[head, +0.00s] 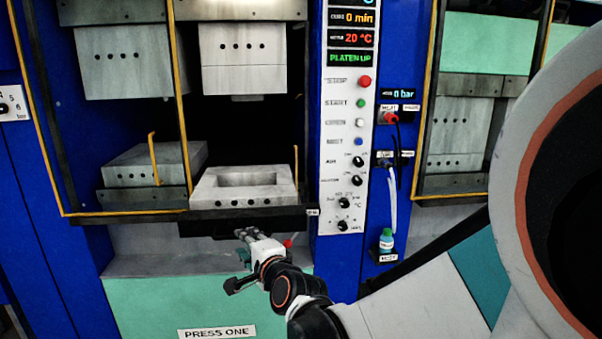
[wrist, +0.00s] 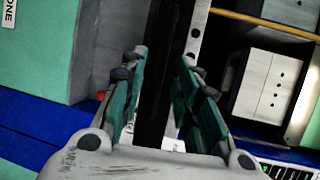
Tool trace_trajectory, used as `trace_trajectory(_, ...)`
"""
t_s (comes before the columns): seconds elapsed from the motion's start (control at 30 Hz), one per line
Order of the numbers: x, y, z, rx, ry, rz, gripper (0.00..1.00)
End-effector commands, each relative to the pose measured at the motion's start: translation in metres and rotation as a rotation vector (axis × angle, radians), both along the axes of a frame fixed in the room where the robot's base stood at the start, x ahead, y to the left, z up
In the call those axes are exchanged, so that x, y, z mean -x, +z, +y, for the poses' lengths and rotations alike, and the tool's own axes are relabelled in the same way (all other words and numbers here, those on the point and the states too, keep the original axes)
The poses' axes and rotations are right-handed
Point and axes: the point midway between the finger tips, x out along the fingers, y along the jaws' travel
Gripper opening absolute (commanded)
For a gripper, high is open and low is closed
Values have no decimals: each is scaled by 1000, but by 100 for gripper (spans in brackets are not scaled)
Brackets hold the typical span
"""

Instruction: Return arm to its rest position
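My arm reaches in from the right in the head view, bent at the wrist. My gripper (head: 246,236) is in front of Press One, just below the front edge of its lower platen, close to the pale hollow mould block (head: 245,187). Whether it touches the platen edge cannot be told. In the wrist view the two green-padded fingers of my gripper (wrist: 162,62) stand apart with nothing held between them. A dark platen edge shows through the gap, with a pale holed block (wrist: 270,85) to the right.
Press One's upper block (head: 242,60) is raised. A control panel (head: 347,120) reads PLATEN UP, 0 min and 20 °C. Right of it are a 0 bar display (head: 399,94), a hose and a small bottle (head: 387,238). A yellow-framed press bay (head: 460,130) stands further right.

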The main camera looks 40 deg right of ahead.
Motion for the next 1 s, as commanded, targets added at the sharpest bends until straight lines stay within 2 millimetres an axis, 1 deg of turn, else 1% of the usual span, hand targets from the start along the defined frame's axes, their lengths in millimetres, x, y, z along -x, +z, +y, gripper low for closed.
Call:
trace_trajectory(0.2,-20,-4,-3,1,2,0,29)
trace_trajectory(0.4,-31,-6,-5,0,2,0,29)
trace_trajectory(0.47,-32,-6,-2,1,9,2,29)
trace_trajectory(0.5,-34,-5,3,3,19,4,29)
trace_trajectory(0.57,-35,-3,17,9,49,13,29)
trace_trajectory(0.63,-37,-1,43,24,106,29,29)
trace_trajectory(0.67,-37,1,57,37,137,39,29)
trace_trajectory(0.7,-36,4,79,63,190,59,29)
trace_trajectory(0.77,-29,6,107,130,268,99,29)
trace_trajectory(0.8,-21,6,121,191,317,131,29)
trace_trajectory(0.87,-7,4,136,297,386,185,29)
trace_trajectory(0.9,3,2,142,373,429,222,29)
trace_trajectory(0.97,21,-3,149,490,492,279,29)
trace_trajectory(1.0,33,-6,152,567,533,317,29)
